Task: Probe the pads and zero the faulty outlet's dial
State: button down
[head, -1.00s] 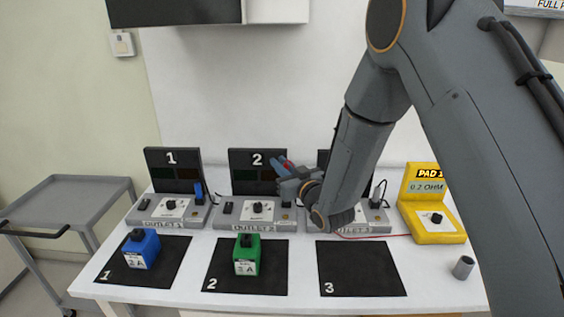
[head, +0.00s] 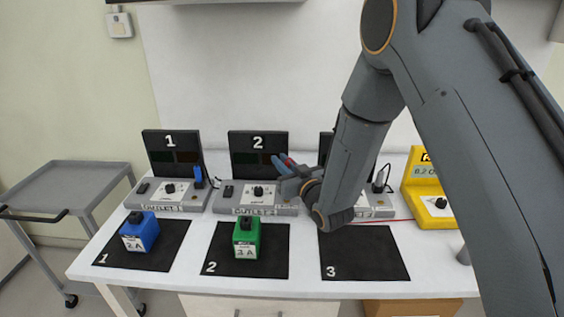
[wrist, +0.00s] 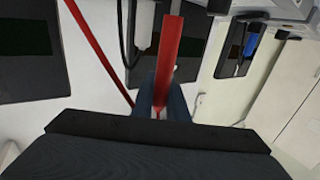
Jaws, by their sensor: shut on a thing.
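My gripper (head: 283,163) is shut on a red probe (wrist: 172,50), held above the table near the right side of outlet 2. A red lead (wrist: 95,45) shows beside it in the wrist view. Outlet 1 (head: 146,203) and outlet 2 (head: 233,204) each have a dial on a white plate; the settings are too small to read. Outlet 3 (head: 380,212) is mostly hidden by my arm. The yellow meter (head: 433,208) at right is partly hidden; its display shows part of "0.2". A blue 2 A block (head: 141,236) and a green 3 A block (head: 246,243) stand on pads 1 and 2.
Black pad 1 (head: 112,252), pad 2 (head: 220,255) and bare pad 3 (head: 363,255) lie along the table front. A grey cart (head: 65,185) stands left of the table. A wall lies behind the outlets.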

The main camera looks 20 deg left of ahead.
jog(key=shift+f+b, duration=0.55)
jog(key=shift+f, duration=0.15)
dwell(2.0)
notch_tip(320, 180, up, 7)
jog(key=p, duration=0.3)
jog(key=shift+r+p, duration=0.15)
jog(key=shift+p, duration=0.15)
jog(key=shift+s, duration=0.1)
dwell(1.3)
